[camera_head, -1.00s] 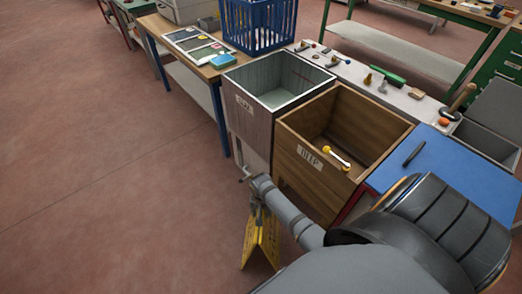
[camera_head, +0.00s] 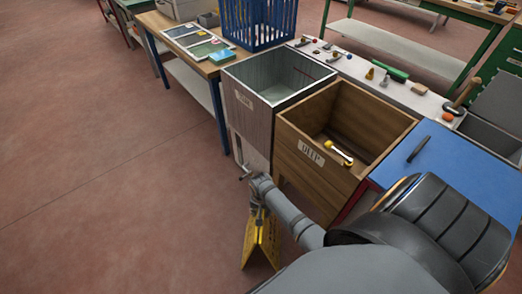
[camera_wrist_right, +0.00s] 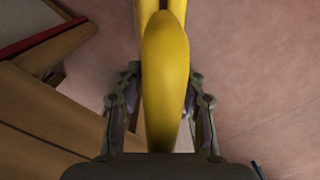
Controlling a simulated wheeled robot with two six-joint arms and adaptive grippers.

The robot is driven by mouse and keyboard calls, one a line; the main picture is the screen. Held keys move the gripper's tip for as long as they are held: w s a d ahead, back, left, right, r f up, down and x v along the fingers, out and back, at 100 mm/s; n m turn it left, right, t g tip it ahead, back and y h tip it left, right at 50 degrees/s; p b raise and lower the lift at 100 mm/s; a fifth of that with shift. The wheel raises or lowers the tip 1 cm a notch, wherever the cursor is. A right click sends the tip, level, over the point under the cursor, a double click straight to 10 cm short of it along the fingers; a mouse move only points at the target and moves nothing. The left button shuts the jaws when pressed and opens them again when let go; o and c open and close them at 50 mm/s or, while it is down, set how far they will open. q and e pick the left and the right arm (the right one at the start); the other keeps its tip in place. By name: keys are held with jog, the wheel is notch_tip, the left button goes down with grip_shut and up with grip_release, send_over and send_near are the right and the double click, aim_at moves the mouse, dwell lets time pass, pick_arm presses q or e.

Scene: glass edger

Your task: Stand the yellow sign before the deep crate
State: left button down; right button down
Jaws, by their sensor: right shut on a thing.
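The yellow sign (camera_head: 261,242) is an A-shaped folding stand, upright with its two panels apart at the bottom. My right gripper (camera_head: 257,208) is shut on its top edge. In the right wrist view the sign's top (camera_wrist_right: 165,75) lies between the fingers of that gripper (camera_wrist_right: 162,92). The wooden deep crate (camera_head: 298,178), labelled DEEP, is just behind and to the right of the sign; a yellow-and-white item lies inside it. I cannot tell whether the sign's feet touch the floor. My left gripper is not in view.
A grey crate (camera_head: 246,122) with a label stands left of the deep crate. A blue-lidded box (camera_head: 425,165) is to its right. A workbench with a blue basket (camera_head: 258,22) is behind. The reddish floor (camera_head: 110,190) to the left is clear.

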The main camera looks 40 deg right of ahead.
jog(key=shift+f, duration=0.25)
jog(key=c, duration=0.7)
grip_release()
notch_tip(320, 180, up, 12)
jog(key=shift+r, duration=0.1)
